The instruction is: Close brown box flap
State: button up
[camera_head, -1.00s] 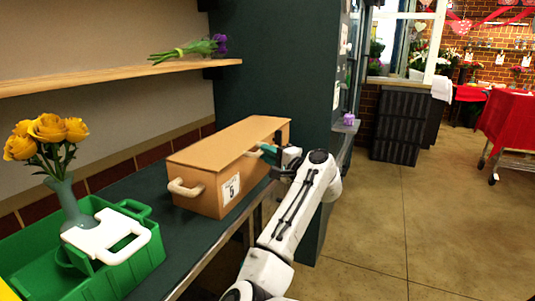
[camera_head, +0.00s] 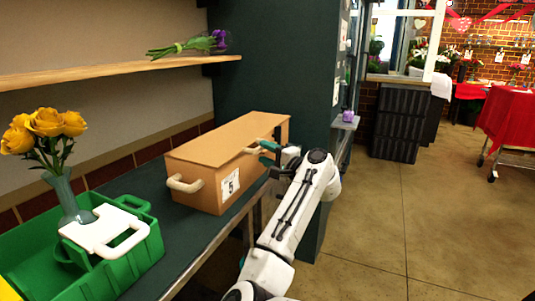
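The brown box (camera_head: 202,190) stands on the dark counter, with a number 5 label on its front and a pale handle on its left end. Its brown top flap (camera_head: 225,140) lies flat or nearly flat across the box; I cannot tell whether it is fully down at the front edge. My gripper (camera_head: 268,146) is at the box's front upper edge, right of the middle, beside a second pale handle (camera_head: 252,150). The fingers look close to the edge, but contact and any gap between them are too small to tell.
A green crate (camera_head: 145,262) with a white-handled item and a vase of yellow roses (camera_head: 66,198) stands at the left. A wooden shelf (camera_head: 110,76) holds purple flowers above. A dark green cabinet wall (camera_head: 265,60) rises behind the box.

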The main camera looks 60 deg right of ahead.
jog(key=shift+s+r, duration=0.1)
jog(key=shift+r, duration=0.05)
jog(key=v, duration=1)
jog(key=shift+s+p, duration=0.25)
jog(key=shift+p, duration=0.05)
jog(key=shift+a, duration=0.15)
